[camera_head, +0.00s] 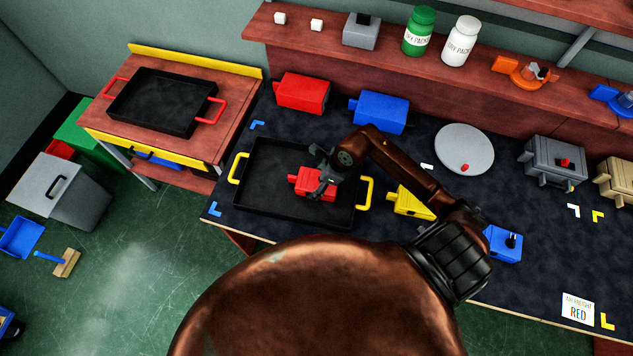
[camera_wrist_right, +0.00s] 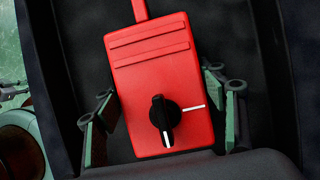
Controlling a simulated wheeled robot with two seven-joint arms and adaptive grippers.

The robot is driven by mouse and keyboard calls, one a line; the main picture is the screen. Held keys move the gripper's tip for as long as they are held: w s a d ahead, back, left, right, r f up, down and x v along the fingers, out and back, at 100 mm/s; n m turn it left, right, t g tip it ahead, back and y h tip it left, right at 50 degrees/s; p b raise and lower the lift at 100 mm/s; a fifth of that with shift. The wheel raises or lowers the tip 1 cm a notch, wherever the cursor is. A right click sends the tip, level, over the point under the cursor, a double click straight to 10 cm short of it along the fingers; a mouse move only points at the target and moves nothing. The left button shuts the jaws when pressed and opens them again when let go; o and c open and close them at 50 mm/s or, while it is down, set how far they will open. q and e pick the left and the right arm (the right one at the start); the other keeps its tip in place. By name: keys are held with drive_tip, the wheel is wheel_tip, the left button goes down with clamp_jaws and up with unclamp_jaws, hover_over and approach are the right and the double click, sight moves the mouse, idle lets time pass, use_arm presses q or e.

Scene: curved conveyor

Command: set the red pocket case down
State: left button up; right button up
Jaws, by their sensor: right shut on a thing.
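The red pocket case (camera_head: 302,184) is over the black tray with yellow handles (camera_head: 262,152), inside its rim as seen from above. I cannot tell whether it touches the tray floor. My right gripper (camera_head: 323,183) reaches in from the right and is shut on the case, partly covering it. In the right wrist view the case (camera_wrist_right: 155,70) lies between the green-padded fingers of my gripper (camera_wrist_right: 165,115). Its black knob with a white mark and its ridged end are visible. My left gripper is not in view.
A red case (camera_head: 302,92) and a blue case (camera_head: 379,110) stand behind the tray. A yellow case (camera_head: 411,203) is close to its right, partly behind my arm. A white round plate (camera_head: 464,148) is farther right. A second black tray (camera_head: 160,102) rests on the left bench.

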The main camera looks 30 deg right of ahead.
drive_tip(key=shift+f, duration=0.1)
drive_tip(key=o, duration=1.2)
drive_tip(key=shift+o, duration=0.2)
drive_tip(key=v, duration=1.2)
drive_tip(key=shift+p, duration=0.35)
